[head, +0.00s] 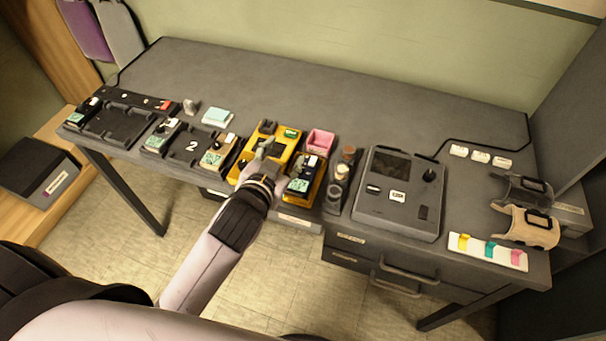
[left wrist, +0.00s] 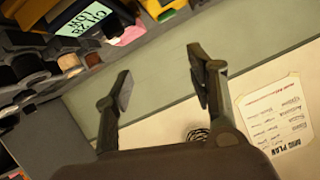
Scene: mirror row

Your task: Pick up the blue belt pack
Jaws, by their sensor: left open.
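A belt pack (head: 302,180) with a dark, bluish body, a pale green screen and a white knob sits in a yellow dock near the front edge of the desk. Its screen and dark blue side also show at the top left of the left wrist view (left wrist: 84,17). My left gripper (head: 266,163) is just left of this pack, in front of another yellow dock (head: 281,138). In the left wrist view the jaws (left wrist: 160,75) are open, with nothing between them. My right gripper is not in view.
Other packs (head: 217,152) and dark docks (head: 185,144) line the desk to the left. A pink tray (head: 320,140), a knob stand (head: 338,185) and a console (head: 401,193) lie to the right. The back of the desk (head: 300,90) is clear. A paper sheet (left wrist: 275,112) shows in the wrist view.

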